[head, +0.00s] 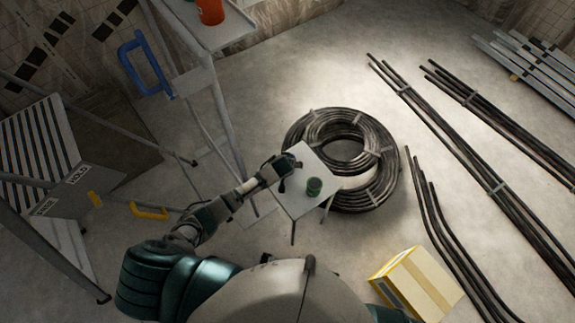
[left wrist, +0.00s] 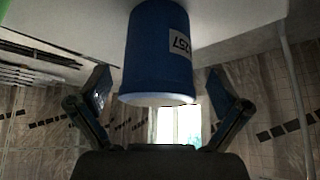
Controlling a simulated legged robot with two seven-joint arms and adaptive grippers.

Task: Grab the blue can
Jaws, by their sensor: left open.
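In the left wrist view the blue can (left wrist: 157,50) with a pale label stands large in the upper middle, its light rim downward in the picture. Its far end meets a pale surface at the top. My left gripper (left wrist: 160,100) is open, with one finger to each side of the can and gaps between. In the head view my left gripper (head: 284,168) is over the left part of a small white table (head: 298,205). A dark green can (head: 314,186) stands on that table. I cannot make out a blue can in the head view. My right gripper is not in view.
A black cable coil (head: 375,190) lies right behind the small table. A yellow and white box (head: 415,283) is on the floor at lower right. Long dark pipes (head: 470,160) lie to the right. A tall stand (head: 215,30) bears an orange-red container (head: 210,11).

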